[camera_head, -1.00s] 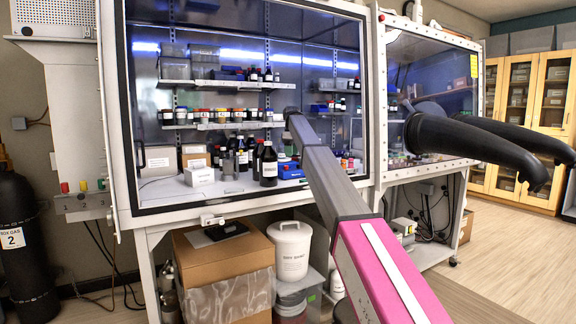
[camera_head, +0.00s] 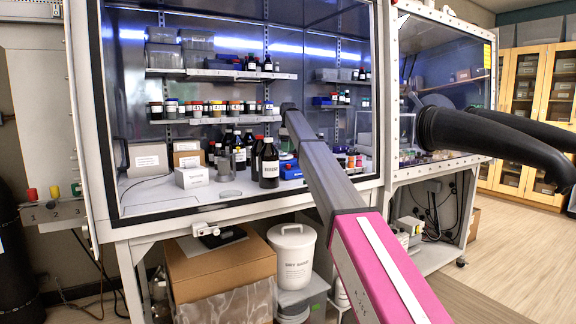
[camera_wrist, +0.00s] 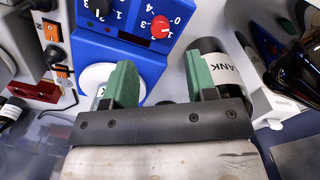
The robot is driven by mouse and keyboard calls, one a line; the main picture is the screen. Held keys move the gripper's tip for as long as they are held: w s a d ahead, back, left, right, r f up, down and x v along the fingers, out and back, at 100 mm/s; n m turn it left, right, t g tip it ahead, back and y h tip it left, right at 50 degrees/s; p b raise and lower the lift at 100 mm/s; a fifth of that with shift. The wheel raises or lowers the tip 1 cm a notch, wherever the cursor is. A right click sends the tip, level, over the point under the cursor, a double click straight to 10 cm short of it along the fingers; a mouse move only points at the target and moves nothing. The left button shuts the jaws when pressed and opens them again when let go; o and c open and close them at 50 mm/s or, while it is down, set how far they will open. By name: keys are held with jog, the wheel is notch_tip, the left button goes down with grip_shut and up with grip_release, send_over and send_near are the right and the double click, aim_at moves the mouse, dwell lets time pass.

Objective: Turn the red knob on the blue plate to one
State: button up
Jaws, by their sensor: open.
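The red knob (camera_wrist: 160,27) is at the top of the wrist view, on a blue plate (camera_wrist: 112,48) with white numbers around its dials. I cannot tell surely which number the knob's mark points at. A black knob (camera_wrist: 99,7) sits left of it on the same plate. My gripper (camera_wrist: 160,78) is open, its two green-padded fingers apart and empty, below the red knob in the picture and not touching it. In the head view a blue unit (camera_head: 291,171) stands on the cabinet floor beside my arm; its knobs are too small to make out there.
A dark bottle with a white label (camera_wrist: 212,62) is close behind the right finger. A white round disc (camera_wrist: 97,76) is beside the left finger. In the head view, bottles (camera_head: 269,165) crowd the cabinet floor, and black gloves (camera_head: 480,135) stick out at the right.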

aim_at(288, 167)
notch_tip(288, 167, down, 8)
jog(key=shift+f, duration=0.1)
jog(key=c, duration=0.9)
